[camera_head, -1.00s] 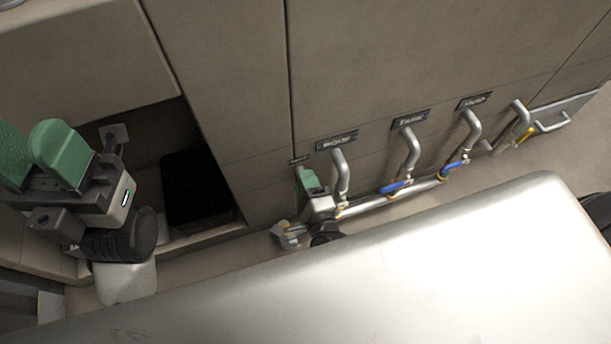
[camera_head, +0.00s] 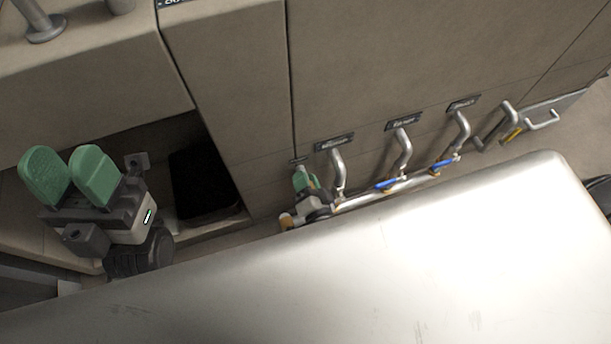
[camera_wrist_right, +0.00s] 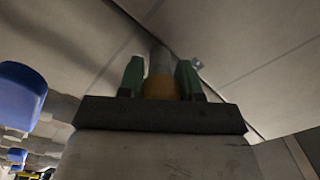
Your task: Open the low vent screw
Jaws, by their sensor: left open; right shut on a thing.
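My right gripper (camera_head: 306,180) is at the panel's lower edge, at the left end of a pipe run, beneath a small dark label (camera_head: 298,160). In the right wrist view its green fingers (camera_wrist_right: 160,82) are on either side of a grey cylindrical piece with a brass-coloured part, which I take to be the low vent screw (camera_wrist_right: 160,87). The gripper is shut on it; the lettering on the label is too small to read. My left gripper (camera_head: 70,178) is open and empty at the left, its green fingers apart, away from the screw.
Bent grey pipes (camera_head: 402,155) with labels run down the panel to a pipe with blue valve handles (camera_head: 387,185). One blue handle (camera_wrist_right: 22,88) is close in the right wrist view. A dark recess (camera_head: 205,185) opens beside my left gripper. A large pale surface (camera_head: 400,270) fills the foreground.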

